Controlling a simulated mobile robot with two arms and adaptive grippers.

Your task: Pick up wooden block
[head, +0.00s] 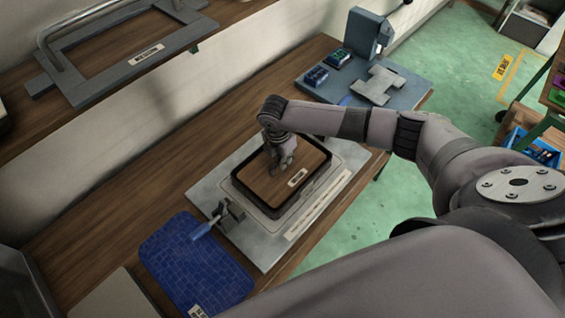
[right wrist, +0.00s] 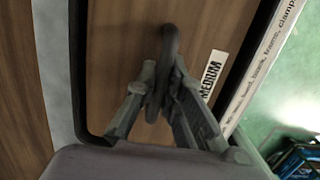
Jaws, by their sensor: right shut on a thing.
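The wooden block (head: 315,163) is a flat brown panel with a white label, lying inside a black-rimmed tray (head: 239,184) on a grey base plate. In the right wrist view the block (right wrist: 110,60) shows its label, which reads MEDIUM. My right gripper (head: 282,168) is over the block and points down at it. In the right wrist view the fingers (right wrist: 160,105) are shut on a dark, narrow upright handle (right wrist: 169,48) that appears to stand on the block. The foot of the handle is hidden by the fingers. My left gripper is not in view.
A clamp with a blue handle (head: 204,228) sits at the plate's left corner, near a blue gridded mat (head: 190,262). A blue-grey fixture (head: 368,35) stands at the bench's far end. A metal frame (head: 70,85) lies on the shelf at left. Bare bench lies left of the plate.

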